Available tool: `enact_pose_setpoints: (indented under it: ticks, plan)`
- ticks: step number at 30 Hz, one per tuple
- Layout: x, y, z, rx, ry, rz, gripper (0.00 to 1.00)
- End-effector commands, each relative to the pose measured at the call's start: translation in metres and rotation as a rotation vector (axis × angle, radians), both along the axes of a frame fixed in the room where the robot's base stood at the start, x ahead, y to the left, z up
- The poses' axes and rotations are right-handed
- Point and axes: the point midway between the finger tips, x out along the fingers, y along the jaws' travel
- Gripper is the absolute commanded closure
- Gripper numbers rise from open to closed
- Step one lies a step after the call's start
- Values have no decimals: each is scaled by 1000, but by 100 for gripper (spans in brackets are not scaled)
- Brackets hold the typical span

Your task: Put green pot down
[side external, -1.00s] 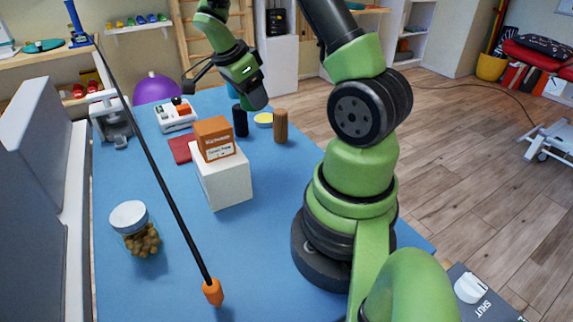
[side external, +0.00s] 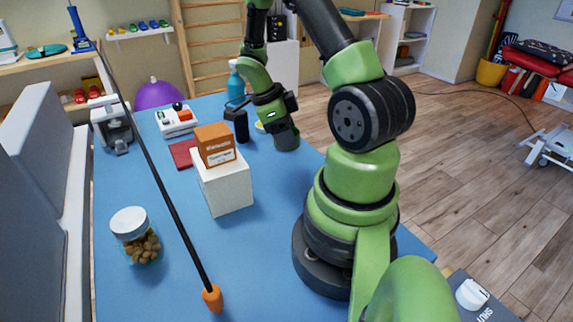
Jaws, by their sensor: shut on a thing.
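The green pot (side external: 287,139) appears to be the green cylinder at the lower end of my arm, roughly upright. Its colour is close to that of my arm, so where the arm ends and the pot starts is hard to see. My gripper (side external: 281,122) is above it at the far part of the blue table (side external: 270,235), shut on it. The fingers cannot be made out. The pot is low over the table; whether it touches cannot be told. It hides the brown cylinder and part of a yellow disc (side external: 260,127).
A black cylinder (side external: 241,128) stands left of the pot. Nearer are a white block (side external: 224,188) with an orange box (side external: 215,145) on it, and a lidded jar (side external: 136,237). A blue bottle (side external: 236,78) stands behind. A long black rod (side external: 160,182) crosses the left side.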

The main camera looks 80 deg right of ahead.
Motion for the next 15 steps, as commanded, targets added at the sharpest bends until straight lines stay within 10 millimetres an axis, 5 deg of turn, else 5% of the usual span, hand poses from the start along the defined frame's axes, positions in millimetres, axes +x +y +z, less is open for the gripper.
enact_pose_setpoints:
  ticks: [15]
  plan:
    - [0, 0, -69, 2, 2, 0, 67]
